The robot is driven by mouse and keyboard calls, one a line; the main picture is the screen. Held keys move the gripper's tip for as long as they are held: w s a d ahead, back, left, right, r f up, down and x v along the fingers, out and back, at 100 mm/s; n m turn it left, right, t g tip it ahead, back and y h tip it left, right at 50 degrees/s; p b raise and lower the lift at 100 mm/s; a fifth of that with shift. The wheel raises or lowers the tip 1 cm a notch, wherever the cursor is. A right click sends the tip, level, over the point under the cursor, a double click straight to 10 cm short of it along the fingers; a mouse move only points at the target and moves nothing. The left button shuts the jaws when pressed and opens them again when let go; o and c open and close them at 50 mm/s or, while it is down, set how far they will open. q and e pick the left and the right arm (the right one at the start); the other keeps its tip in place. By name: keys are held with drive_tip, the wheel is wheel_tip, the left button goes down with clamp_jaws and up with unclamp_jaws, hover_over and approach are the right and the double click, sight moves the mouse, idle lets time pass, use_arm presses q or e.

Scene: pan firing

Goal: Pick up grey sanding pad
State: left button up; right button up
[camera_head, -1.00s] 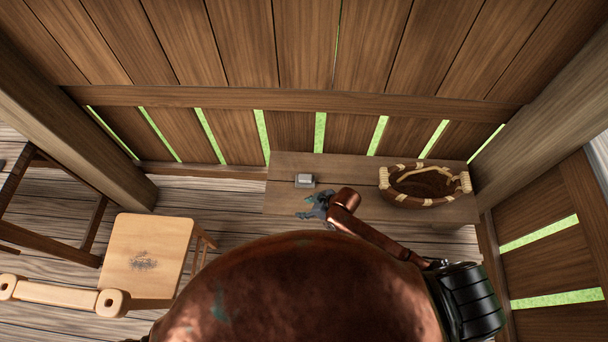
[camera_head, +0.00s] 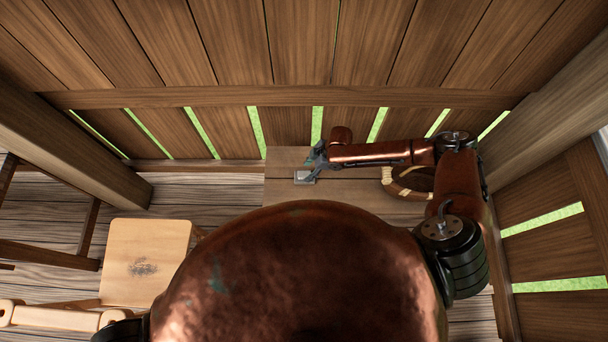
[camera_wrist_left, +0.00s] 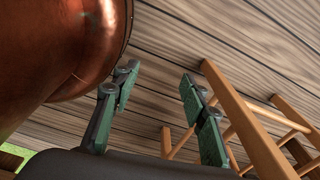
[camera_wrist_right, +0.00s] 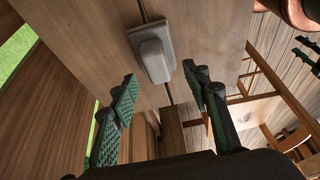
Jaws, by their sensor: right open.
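The grey sanding pad (camera_head: 304,177) lies on the low wooden bench (camera_head: 284,193), near its left end. In the right wrist view the pad (camera_wrist_right: 153,52) sits beyond the fingertips, between their lines and a little above centre. My right gripper (camera_head: 315,160) is at the pad's upper right edge in the head view and hides part of it. In the right wrist view this gripper (camera_wrist_right: 166,88) is open with nothing between its fingers. My left gripper (camera_wrist_left: 157,78) shows in the left wrist view, open and empty above the plank floor.
A woven basket (camera_head: 408,183) stands on the bench to the right, partly hidden by my right arm. A light wooden stool (camera_head: 146,262) stands at the lower left. The plank wall (camera_head: 300,50) closes off the back. Stool legs (camera_wrist_left: 247,120) are close to the left gripper.

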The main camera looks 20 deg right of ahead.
sight(305, 173)
drive_tip(key=x, duration=0.4)
drive_tip(key=shift+w+d, duration=0.1)
drive_tip(key=shift+w, duration=0.1)
drive_tip(key=shift+f, duration=0.5)
drive_tip(key=c, duration=0.7)
use_arm(q)
drive_tip(key=shift+w+f, duration=0.15)
drive_tip(key=shift+w, duration=0.25)
use_arm(e)
clamp_jaws()
